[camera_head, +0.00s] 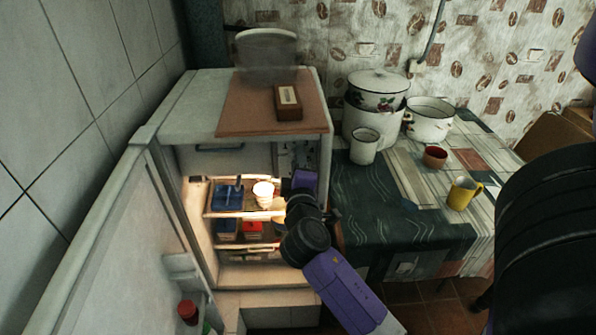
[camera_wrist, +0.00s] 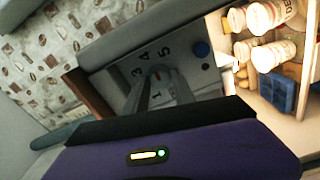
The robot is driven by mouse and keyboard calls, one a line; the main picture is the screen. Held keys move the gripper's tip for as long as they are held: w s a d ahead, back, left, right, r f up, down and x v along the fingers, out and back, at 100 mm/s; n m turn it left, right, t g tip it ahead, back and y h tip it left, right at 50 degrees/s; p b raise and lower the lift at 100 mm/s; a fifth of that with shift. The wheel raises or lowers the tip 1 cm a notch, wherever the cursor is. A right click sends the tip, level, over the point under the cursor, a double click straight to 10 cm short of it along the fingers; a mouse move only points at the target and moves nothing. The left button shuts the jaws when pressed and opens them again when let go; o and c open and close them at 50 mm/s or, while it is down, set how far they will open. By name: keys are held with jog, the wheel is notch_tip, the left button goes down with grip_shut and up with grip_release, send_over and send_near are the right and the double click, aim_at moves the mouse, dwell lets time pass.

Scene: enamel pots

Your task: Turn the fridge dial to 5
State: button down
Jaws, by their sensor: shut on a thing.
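The fridge (camera_head: 172,120) stands open with its inside lit. Its grey dial panel (camera_head: 285,158) is at the upper right of the interior. In the wrist view the panel (camera_wrist: 202,77) bears printed numbers; 1, 3, 4 and 5 can be read. The dial (camera_wrist: 158,76) is small and mostly covered by my fingers. A small red mark shows at it, but I cannot tell which number it points to. My gripper (camera_wrist: 160,82) is shut on the dial. In the head view my wrist hides the dial and the fingertips.
The open fridge door (camera_head: 110,235) fills the left. Shelves inside hold a white tub (camera_head: 263,190), blue boxes (camera_head: 227,195) and a red box (camera_head: 251,232). A brown box (camera_head: 288,102) lies on top.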

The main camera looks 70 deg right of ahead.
jog(key=shift+f+m+b, duration=0.15)
jog(key=shift+m+b, duration=2.7)
jog(key=shift+m, duration=0.35)
jog(key=c, duration=1.1)
grip_release()
jog(key=shift+o, duration=0.2)
